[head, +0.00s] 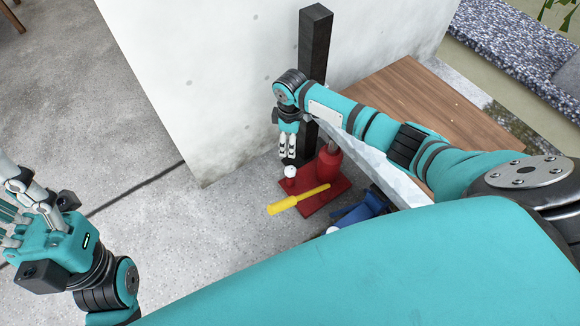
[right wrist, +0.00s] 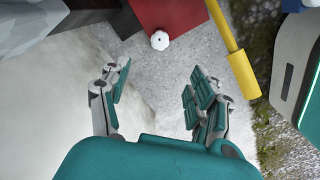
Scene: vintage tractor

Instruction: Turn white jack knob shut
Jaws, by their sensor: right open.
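The small white jack knob (head: 290,171) stands at the left end of the red jack (head: 327,168). In the right wrist view the knob (right wrist: 160,40) is a ribbed white disc beside the red jack base (right wrist: 175,12). A yellow handle (head: 300,199) lies across the base. My right gripper (head: 288,155) points down just above the knob in the head view. In the right wrist view its open, empty fingers (right wrist: 160,78) are apart, with the knob beyond the tips. My left gripper (head: 20,208) is far left, away from the jack; its fingertips are partly cut off.
A dark upright post (head: 314,50) stands behind the jack against the white wall (head: 200,70). A wooden surface (head: 420,105) is to the right. A blue object (head: 360,210) lies right of the jack, partly hidden by my arm. The concrete floor (head: 190,230) left of the jack is clear.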

